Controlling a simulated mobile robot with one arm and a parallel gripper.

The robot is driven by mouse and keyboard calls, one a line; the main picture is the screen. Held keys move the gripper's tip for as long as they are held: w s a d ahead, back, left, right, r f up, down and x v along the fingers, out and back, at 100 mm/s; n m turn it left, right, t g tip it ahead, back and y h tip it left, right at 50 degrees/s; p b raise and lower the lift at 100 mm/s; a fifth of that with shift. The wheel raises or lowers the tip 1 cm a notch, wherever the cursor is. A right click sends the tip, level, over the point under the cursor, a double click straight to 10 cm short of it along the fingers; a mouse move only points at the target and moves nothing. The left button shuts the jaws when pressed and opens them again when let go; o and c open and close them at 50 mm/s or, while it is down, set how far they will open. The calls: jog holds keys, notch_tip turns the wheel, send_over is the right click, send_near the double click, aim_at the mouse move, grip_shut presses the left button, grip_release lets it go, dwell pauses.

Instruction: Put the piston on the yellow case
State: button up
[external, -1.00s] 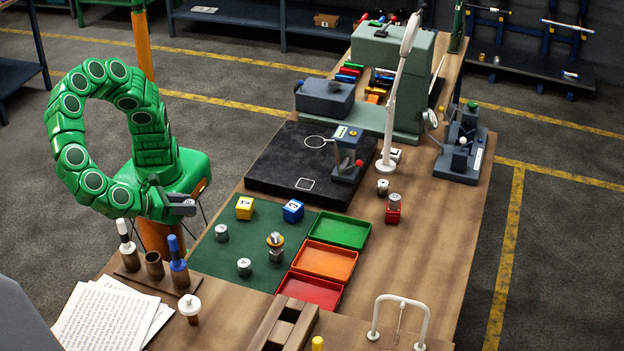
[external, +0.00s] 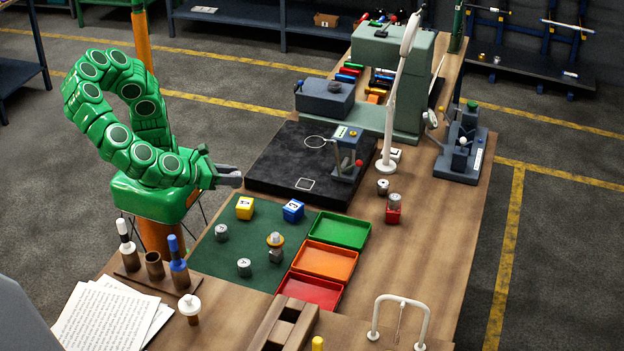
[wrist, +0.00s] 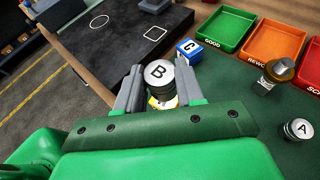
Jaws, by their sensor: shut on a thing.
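My gripper (external: 232,178) is shut on a grey, round-topped piston marked B (wrist: 159,72), which sits between the two fingers in the wrist view. The yellow case (external: 244,207) stands on the green mat at its back left corner. In the wrist view part of the yellow case (wrist: 163,103) shows just below the piston; the rest is hidden. In the external view my gripper is above and slightly left of the yellow case, apart from it. In that view the held piston is hard to tell from the fingers.
A blue case (external: 293,210) marked C stands right of the yellow case. Two grey pistons (external: 221,232) (external: 244,267) and a gold-ringed part (external: 275,243) stand on the mat. Green (external: 340,230), orange (external: 324,262) and red (external: 310,291) trays line its right side. A black plate (external: 275,180) lies behind.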

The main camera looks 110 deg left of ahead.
aim_at(240, 204)
jog(key=shift+w+a, duration=0.25)
jog(key=shift+a, duration=0.25)
jog(key=shift+w+a, duration=0.2)
jog(key=shift+a, duration=0.3)
jog(key=shift+a+f, duration=0.1)
jog(key=shift+f, duration=3.9)
jog(key=shift+f, duration=0.15)
jog(key=o, duration=1.1)
